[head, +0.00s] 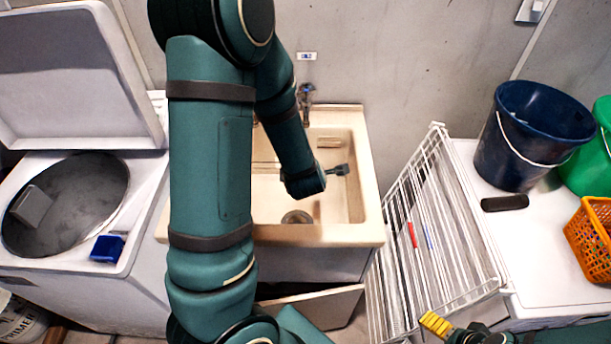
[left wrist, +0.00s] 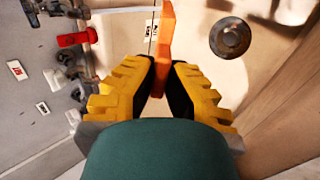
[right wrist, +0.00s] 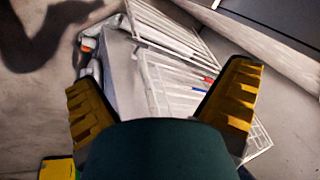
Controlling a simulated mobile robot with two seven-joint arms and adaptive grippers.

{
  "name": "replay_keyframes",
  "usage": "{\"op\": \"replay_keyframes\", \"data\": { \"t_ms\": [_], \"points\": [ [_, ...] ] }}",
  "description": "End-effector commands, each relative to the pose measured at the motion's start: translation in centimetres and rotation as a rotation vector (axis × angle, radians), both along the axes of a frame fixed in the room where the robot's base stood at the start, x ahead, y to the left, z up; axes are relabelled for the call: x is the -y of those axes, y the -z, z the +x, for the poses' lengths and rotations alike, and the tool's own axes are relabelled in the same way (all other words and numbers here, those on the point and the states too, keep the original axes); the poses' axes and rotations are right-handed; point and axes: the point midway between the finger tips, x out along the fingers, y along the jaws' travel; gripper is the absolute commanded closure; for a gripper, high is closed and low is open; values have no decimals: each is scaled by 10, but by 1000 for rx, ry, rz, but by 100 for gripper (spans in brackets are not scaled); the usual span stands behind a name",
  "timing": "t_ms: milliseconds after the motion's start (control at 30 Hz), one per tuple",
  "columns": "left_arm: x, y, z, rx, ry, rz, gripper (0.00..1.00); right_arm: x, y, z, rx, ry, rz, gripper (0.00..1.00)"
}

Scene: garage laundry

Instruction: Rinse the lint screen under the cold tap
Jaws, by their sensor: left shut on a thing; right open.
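My left arm reaches over the cream sink (head: 372,215). In the head view its wrist hides the fingers. In the left wrist view my left gripper (left wrist: 167,85) is shut on a narrow orange piece (left wrist: 165,40), seen nearly edge-on; I take it for the lint screen, mostly hidden by the fingers. The drain (left wrist: 230,38) lies ahead and to the right of it, apart. The tap (head: 305,92) with a blue handle is on the wall behind the sink. A red handle (left wrist: 76,38) shows by the wall. My right gripper (right wrist: 165,105) is open and empty near the drying rack.
A white folding rack (head: 432,215) stands right of the sink. Beyond it, a white top holds a dark blue bucket (head: 530,140), a green bucket (head: 585,160) and an orange basket (head: 592,240). An open-lidded washer (head: 140,185) with a blue box (head: 107,248) is at left.

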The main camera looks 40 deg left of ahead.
Motion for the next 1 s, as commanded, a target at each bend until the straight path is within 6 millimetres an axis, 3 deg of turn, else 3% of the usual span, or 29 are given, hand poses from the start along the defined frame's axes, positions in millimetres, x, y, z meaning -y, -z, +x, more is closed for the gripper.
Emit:
{"op": "replay_keyframes", "data": {
  "t_ms": [100, 367, 1000],
  "points": [
    [0, 12, 0, 11, 0, 10, 100, 0, 12, -1, -2, 0, -2, 0],
    [-3, 19, 3, 17, 0, 14, 100, -1, 18, -2, -4, -3, -2, 0],
    [-24, 65, 29, 15, -1, 15, 100, -2, 48, -12, -25, -20, 4, 0]
  ]
}}
